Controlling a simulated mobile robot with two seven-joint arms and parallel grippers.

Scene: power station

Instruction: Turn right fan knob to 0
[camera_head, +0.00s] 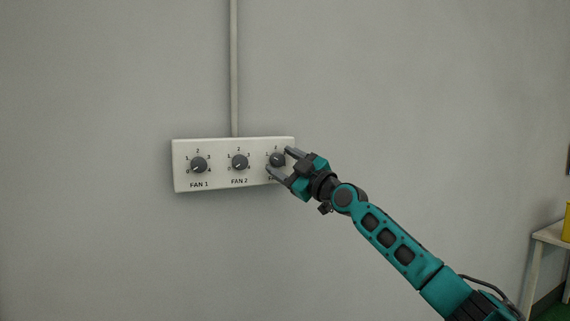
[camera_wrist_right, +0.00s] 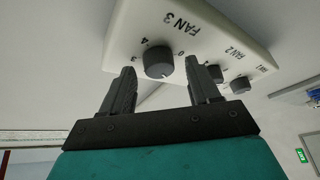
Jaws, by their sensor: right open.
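The white control box (camera_head: 219,180) on the wall carries three dark round knobs over printed number scales. The right fan knob (camera_head: 277,160) is at its right end; in the wrist view the same knob (camera_wrist_right: 158,62) sits beside the FAN 3 label. Its exact setting is hard to read. My right gripper (camera_head: 279,161) is open, one finger on either side of this knob; in the wrist view the open fingers (camera_wrist_right: 163,82) show a gap to the knob, and whether they touch it is unclear. My left gripper is not in view.
The FAN 2 knob (camera_head: 240,162) and FAN 1 knob (camera_head: 198,165) sit to the left on the same box. A conduit (camera_head: 234,70) runs up the wall from the box. A table (camera_head: 548,235) with a yellow object stands at the far right. The wall around is bare.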

